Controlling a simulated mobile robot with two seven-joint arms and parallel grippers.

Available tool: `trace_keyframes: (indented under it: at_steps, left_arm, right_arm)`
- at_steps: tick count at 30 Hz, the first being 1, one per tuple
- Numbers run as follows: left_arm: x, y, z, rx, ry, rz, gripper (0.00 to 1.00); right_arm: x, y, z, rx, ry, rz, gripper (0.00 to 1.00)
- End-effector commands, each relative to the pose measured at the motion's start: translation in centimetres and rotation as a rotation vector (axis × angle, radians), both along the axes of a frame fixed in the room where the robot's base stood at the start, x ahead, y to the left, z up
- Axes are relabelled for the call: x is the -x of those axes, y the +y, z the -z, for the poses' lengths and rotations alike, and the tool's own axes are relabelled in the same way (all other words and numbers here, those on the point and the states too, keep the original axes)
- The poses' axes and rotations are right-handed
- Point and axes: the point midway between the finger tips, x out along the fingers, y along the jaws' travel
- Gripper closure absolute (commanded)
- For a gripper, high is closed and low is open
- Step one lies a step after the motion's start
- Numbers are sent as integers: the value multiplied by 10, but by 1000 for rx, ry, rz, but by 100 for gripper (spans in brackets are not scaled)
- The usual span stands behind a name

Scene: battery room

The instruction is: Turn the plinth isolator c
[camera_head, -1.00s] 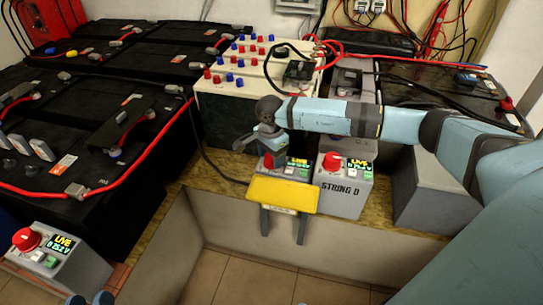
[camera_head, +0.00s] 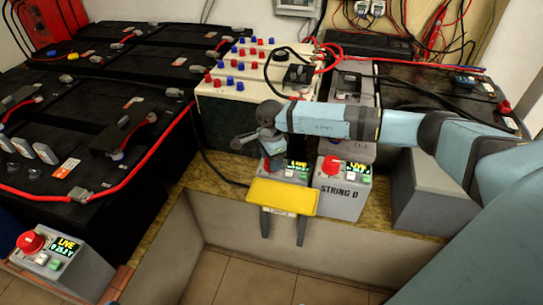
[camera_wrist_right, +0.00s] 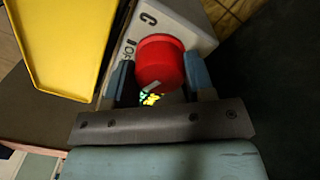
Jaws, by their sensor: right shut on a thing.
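The isolator marked C shows in the right wrist view as a white-topped box (camera_wrist_right: 196,22) with a red round knob (camera_wrist_right: 160,62) bearing a pale pointer line. In the head view its box (camera_head: 297,171) stands behind a yellow tray, and its knob is hidden by my right gripper (camera_head: 273,163). My right gripper is shut on the red knob, with one finger on each side of it in the wrist view (camera_wrist_right: 159,82). A lit green and yellow display (camera_wrist_right: 150,99) shows partly below the knob. My left gripper is not in view.
The STRING D isolator (camera_head: 342,192) with its red knob stands close to the right. Another isolator (camera_head: 62,262) reading LIVE is at lower left. The yellow tray (camera_head: 283,197) stands in front. Batteries (camera_head: 120,65) and cables crowd the left and back.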

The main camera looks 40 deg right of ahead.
Motion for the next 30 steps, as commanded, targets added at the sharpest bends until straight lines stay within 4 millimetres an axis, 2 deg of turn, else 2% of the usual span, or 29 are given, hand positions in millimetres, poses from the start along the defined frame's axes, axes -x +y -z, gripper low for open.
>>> trace_keyframes:
  at_steps: [5, 9, 19, 30]
  left_arm:
    - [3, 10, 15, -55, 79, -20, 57]
    - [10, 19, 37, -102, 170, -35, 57]
    - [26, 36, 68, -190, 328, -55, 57]
    - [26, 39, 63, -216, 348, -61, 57]
  right_arm:
    - [0, 0, -3, 0, 1, 166, 74]
    - [0, -1, -3, 1, 1, 301, 74]
    - [0, -1, -3, 0, 2, 613, 74]
    - [-1, -1, -4, 0, 1, 958, 74]
